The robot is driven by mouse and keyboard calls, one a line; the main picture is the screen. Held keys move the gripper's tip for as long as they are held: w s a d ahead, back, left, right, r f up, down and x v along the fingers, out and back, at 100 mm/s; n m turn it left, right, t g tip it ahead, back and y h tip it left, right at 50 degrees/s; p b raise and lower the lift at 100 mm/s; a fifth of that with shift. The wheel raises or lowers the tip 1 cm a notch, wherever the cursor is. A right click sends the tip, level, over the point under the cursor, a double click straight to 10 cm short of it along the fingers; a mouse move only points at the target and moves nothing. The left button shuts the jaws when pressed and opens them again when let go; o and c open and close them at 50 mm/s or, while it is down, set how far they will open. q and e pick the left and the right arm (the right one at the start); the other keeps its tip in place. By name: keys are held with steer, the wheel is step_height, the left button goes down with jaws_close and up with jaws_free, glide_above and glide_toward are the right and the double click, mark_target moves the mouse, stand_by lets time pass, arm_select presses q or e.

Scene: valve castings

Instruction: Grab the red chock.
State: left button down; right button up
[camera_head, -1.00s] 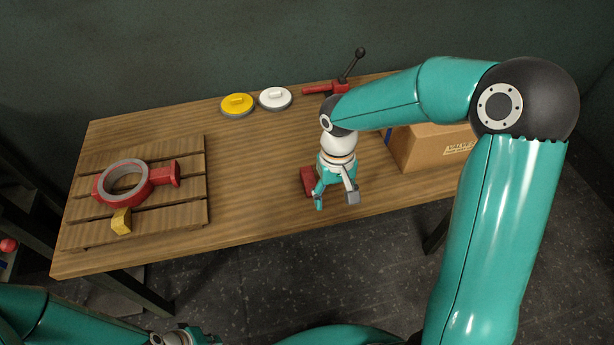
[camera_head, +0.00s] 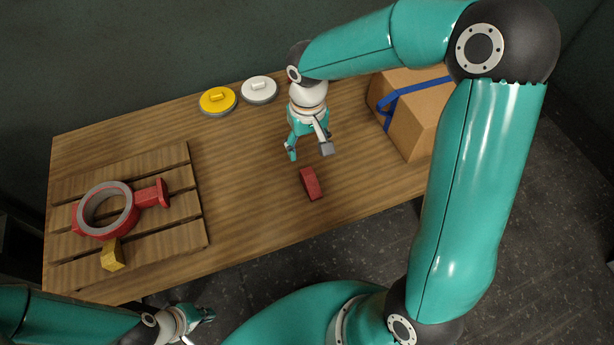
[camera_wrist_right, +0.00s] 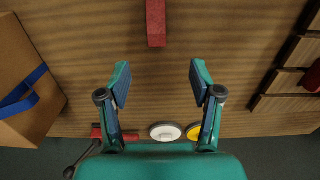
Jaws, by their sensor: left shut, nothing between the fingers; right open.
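The red chock (camera_head: 311,184) is a small red block lying on the wooden table (camera_head: 250,180), right of the middle and toward the front. My right gripper (camera_head: 309,152) is open and empty, above the table and behind the chock, apart from it. In the right wrist view the chock (camera_wrist_right: 156,22) shows at the top edge, partly cut off, beyond and between the open fingertips (camera_wrist_right: 160,72). My left gripper (camera_head: 205,316) is shut and empty, low at the bottom of the head view, in front of the table and far from the chock.
A pallet (camera_head: 180,240) on the left bears a red valve casting (camera_head: 105,209) and a yellow block (camera_head: 112,256). A yellow disc (camera_head: 217,100) and a white disc (camera_head: 258,89) lie at the back. A cardboard box (camera_head: 405,125) with blue tape stands right. The table around the chock is clear.

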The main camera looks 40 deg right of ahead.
mark_target(310, 178)
step_height(310, 178, down, 10)
steer(key=shift+r, duration=0.1)
steer(key=shift+s+d+f+p, duration=0.1)
steer(key=shift+d+f+p, duration=0.1)
steer(key=shift+f, duration=1.1)
steer(key=shift+s+d+f+p, duration=0.1)
steer(key=shift+f+p, duration=0.05)
steer(key=shift+f, duration=1.15)
steer(key=shift+c, duration=0.3)
jaws_close()
steer(key=shift+r, duration=0.1)
